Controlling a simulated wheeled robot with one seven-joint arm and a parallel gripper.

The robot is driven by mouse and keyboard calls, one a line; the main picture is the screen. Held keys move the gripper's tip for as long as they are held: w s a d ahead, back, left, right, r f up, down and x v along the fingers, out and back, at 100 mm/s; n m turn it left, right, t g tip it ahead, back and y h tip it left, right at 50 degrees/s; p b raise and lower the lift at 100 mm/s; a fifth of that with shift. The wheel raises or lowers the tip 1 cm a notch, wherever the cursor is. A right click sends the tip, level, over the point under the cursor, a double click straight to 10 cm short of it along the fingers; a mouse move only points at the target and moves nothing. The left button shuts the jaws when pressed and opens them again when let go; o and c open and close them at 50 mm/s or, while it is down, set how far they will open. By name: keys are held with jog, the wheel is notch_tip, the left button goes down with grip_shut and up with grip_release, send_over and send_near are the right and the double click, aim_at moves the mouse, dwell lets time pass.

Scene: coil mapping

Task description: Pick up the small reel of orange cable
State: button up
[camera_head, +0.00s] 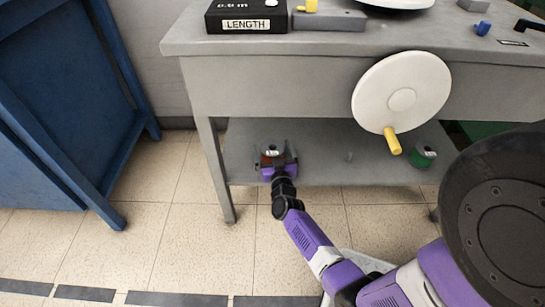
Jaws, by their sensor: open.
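The small reel of orange cable (269,160) sits on the lower shelf of the grey workbench, toward its left end. Only a little of its orange-red side shows. My gripper (276,159) is at the reel, with its purple body in front of it and hiding much of it. The gripper is open. I cannot tell whether its fingers are around the reel or just short of it, as they are small and partly hidden here.
A green reel (423,156) stands farther right on the lower shelf (330,168). A white crank wheel (400,92) with a yellow handle hangs at the bench front. A black LENGTH box (246,16) is on top. A blue cabinet (60,110) stands left, with open floor between.

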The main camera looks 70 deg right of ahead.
jog(key=shift+c, duration=0.2)
jog(key=c, duration=1.5)
jog(key=shift+c, duration=1.2)
jog(key=shift+r, duration=0.2)
